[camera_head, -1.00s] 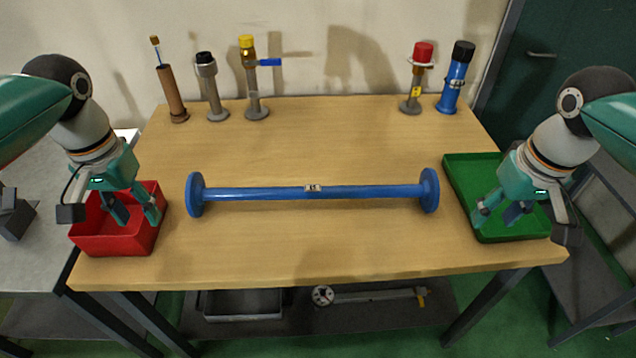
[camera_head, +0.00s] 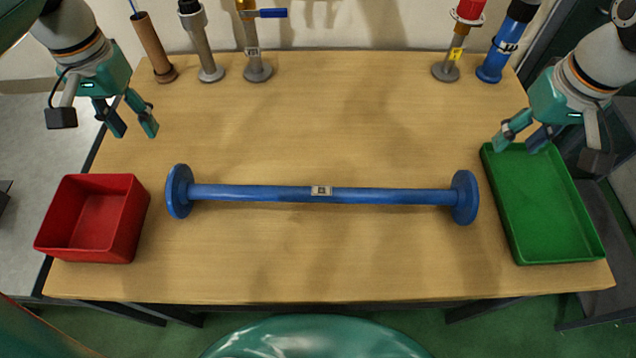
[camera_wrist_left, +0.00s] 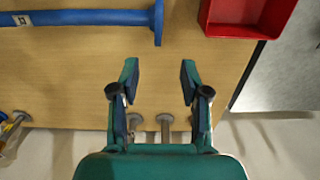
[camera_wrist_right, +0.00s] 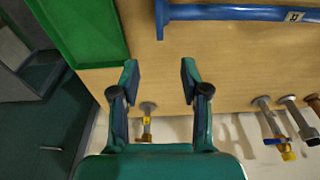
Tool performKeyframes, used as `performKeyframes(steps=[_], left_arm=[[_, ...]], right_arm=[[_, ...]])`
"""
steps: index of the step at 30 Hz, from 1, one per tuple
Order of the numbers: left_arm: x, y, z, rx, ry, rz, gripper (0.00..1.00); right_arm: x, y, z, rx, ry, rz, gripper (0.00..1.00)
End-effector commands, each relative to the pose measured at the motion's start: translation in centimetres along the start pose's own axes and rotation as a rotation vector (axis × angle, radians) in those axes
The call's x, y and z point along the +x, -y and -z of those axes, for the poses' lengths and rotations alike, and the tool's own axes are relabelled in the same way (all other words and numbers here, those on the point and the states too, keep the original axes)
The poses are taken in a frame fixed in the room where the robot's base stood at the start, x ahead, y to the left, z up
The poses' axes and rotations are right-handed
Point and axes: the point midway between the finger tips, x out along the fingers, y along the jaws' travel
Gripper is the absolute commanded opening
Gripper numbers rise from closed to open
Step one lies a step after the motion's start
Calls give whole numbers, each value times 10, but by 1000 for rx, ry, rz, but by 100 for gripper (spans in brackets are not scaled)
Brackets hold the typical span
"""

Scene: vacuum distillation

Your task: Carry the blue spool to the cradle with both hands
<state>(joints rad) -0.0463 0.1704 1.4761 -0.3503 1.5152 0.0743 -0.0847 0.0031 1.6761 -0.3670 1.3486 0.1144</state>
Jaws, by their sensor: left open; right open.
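The blue spool (camera_head: 390,196) lies across the middle of the table, a long bar with a round flange at each end and a small label mid-bar. Its left end shows in the left wrist view (camera_wrist_left: 95,17) and its right end in the right wrist view (camera_wrist_right: 225,13). My left gripper (camera_head: 132,132) is open and empty, above the table's left side, behind and left of the spool's left flange. My right gripper (camera_head: 517,148) is open and empty, over the back edge of the green tray, right of the spool's right flange. I cannot make out a cradle.
A red bin (camera_head: 95,218) stands at the table's left and a green tray (camera_head: 552,254) at the right. Along the back stand a brown tube (camera_head: 153,50), a grey fitting (camera_head: 205,50), a blue-handled valve (camera_head: 255,50), a red-topped fitting (camera_head: 456,45) and a blue fitting (camera_head: 500,50).

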Motion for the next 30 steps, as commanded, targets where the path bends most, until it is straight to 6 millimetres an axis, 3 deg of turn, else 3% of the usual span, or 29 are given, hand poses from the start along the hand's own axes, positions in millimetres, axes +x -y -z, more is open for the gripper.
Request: performKeyframes(steps=[8, 14, 30], left_arm=[[3, -2, 2, 6, 1, 0, 46], [21, -2, 2, 6, 5, 0, 46], [124, -3, 2, 7, 5, -1, 46]], right_arm=[[3, -2, -1, 5, 2, -1, 46], [21, -3, -2, 7, 4, -2, 46], [124, -3, -2, 6, 6, -1, 46]])
